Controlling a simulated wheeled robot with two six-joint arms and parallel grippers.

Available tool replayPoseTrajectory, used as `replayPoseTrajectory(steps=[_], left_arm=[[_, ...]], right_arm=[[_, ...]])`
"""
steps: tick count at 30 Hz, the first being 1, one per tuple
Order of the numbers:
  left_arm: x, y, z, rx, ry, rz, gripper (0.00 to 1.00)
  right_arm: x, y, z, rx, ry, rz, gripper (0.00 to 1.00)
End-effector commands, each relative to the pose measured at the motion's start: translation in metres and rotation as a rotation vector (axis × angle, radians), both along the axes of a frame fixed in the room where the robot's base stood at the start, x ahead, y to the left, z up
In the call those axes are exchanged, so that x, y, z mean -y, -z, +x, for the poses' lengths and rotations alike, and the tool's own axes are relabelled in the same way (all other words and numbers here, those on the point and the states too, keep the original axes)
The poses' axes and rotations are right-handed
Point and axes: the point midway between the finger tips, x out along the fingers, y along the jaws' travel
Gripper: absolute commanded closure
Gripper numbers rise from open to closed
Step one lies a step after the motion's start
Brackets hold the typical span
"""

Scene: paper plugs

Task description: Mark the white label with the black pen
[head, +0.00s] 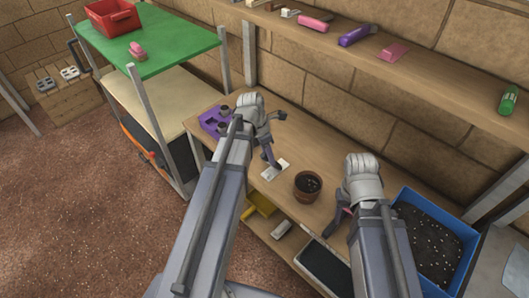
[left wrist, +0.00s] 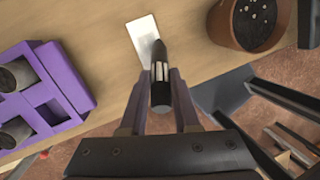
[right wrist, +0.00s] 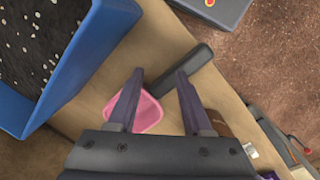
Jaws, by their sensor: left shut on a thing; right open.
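My left gripper (head: 270,160) is shut on the black pen (left wrist: 160,90), which has a pale band and shows between the fingers in the left wrist view. The white label (left wrist: 145,36) lies on the wooden bench, and its near end is close to the pen's tip. The label also shows in the head view (head: 281,165), just below the left fingers. I cannot tell whether the pen touches it or whether it bears a mark. My right gripper (right wrist: 158,76) is open and empty above a pink scoop (right wrist: 148,112) with a dark handle.
A brown pot of soil (head: 307,184) stands right of the label. A purple tray (left wrist: 72,85) with dark plugs sits left of it. A blue bin of soil (head: 398,196) is at the bench's right. A shelf (head: 420,58) with several small objects runs above.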

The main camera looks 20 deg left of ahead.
Motion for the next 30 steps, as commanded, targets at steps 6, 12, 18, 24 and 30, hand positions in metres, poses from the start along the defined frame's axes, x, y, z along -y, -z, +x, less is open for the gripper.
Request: replayPoseTrajectory(steps=[6,12,18,24,30], left_arm=[[0.002,0.000,0.000,0.000,0.000,0.000,1.00],[0.001,-0.005,0.000,0.001,0.000,-0.001,1.00],[0.001,-0.023,0.000,0.000,0.000,0.000,1.00],[0.001,-0.042,0.000,0.000,0.000,0.000,1.00],[0.001,-0.060,0.000,0.000,0.000,0.000,1.00]], right_arm=[[0.000,0.000,0.000,0.000,0.000,0.000,0.50],[0.000,-0.005,0.000,0.000,0.000,0.000,0.50],[0.000,-0.023,0.000,0.000,0.000,0.000,0.50],[0.000,-0.042,0.000,0.000,0.000,0.000,0.50],[0.000,-0.060,0.000,0.000,0.000,0.000,0.50]])
